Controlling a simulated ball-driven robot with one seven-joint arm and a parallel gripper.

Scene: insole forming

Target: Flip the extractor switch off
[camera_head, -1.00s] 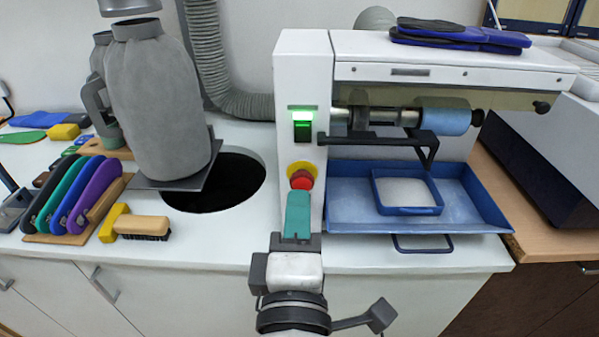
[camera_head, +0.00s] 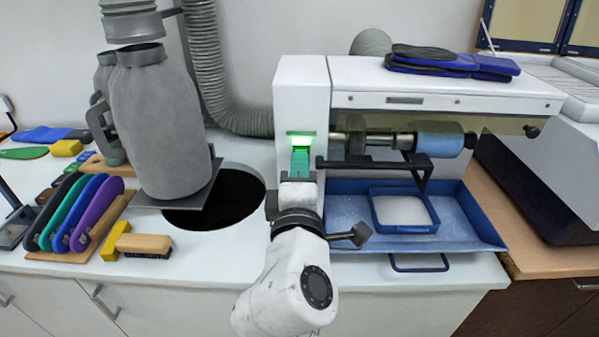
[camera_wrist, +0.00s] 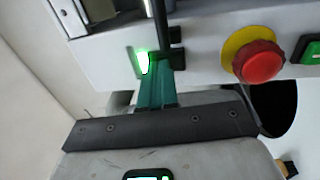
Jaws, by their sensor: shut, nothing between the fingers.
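The switch (camera_head: 301,139) on the white machine's front column has its upper part lit bright green. My gripper (camera_head: 300,154) is shut and empty, with teal fingers, right in front of the switch's lower half and hiding it. In the wrist view the lit part of the switch (camera_wrist: 143,63) shows beside the tips of my gripper (camera_wrist: 160,62). I cannot tell whether the fingertips touch it. No label is readable on the switch.
A red stop button (camera_wrist: 258,62) on a yellow ring and another green button (camera_wrist: 311,50) sit on the same panel. A black bar (camera_head: 375,162) and a blue tray (camera_head: 470,225) lie to the right. A dark round hole (camera_head: 225,205) is to the left.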

